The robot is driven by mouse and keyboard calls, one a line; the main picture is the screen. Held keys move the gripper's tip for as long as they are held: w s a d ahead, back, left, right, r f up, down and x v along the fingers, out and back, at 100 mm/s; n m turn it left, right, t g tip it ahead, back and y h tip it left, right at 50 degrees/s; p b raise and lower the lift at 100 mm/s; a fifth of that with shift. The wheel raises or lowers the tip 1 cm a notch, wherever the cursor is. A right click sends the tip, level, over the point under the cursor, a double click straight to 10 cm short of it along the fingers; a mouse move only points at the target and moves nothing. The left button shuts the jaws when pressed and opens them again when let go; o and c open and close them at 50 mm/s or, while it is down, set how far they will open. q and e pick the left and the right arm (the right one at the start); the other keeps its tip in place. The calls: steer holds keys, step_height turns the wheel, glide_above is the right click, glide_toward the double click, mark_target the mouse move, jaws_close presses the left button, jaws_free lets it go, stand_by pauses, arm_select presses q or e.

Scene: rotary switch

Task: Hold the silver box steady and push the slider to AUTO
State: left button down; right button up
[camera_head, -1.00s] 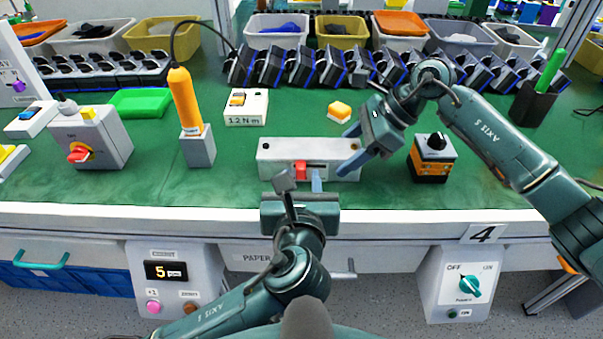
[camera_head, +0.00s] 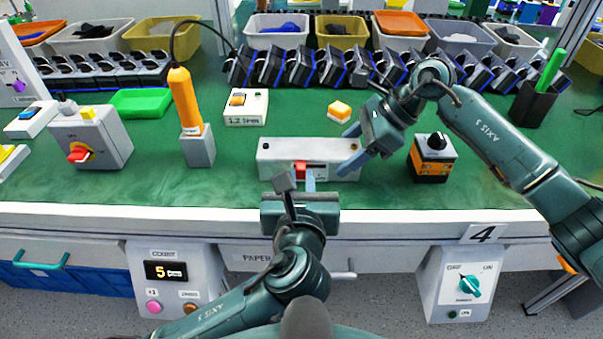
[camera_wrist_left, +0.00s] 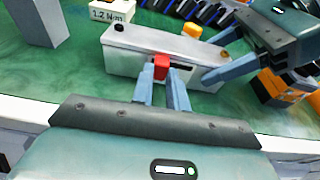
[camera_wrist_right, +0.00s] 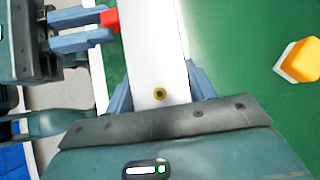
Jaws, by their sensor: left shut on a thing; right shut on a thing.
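The silver box (camera_head: 280,150) lies on the green bench top near its front edge. Its red slider (camera_head: 300,168) sits in a slot on the front face. My left gripper (camera_head: 302,181) is in front of the box; in the left wrist view its fingers (camera_wrist_left: 161,82) stand on either side of the red slider (camera_wrist_left: 161,66), closed on it. My right gripper (camera_head: 351,148) is at the box's right end; in the right wrist view its fingers (camera_wrist_right: 159,86) straddle the box body (camera_wrist_right: 152,45) and are shut on it. The slot's lettering is too small to read.
An orange tool (camera_head: 186,100) in a grey holder stands left of the box. A black-and-orange knob block (camera_head: 433,160) stands close on the right. A yellow-and-white block (camera_head: 339,112) and a 1.2 Nm unit (camera_head: 246,108) lie behind. Black racks and bins line the back.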

mark_target(318, 168)
arm_select(q)
steer(key=shift+d, duration=1.6)
steer(key=c, duration=1.4)
jaws_free()
steer(key=shift+s+r, duration=0.25)
steer(key=shift+s, duration=1)
steer(key=shift+s+r, duration=0.25)
steer(key=shift+s, duration=0.95)
arm_select(e)
steer(key=o, duration=1.1)
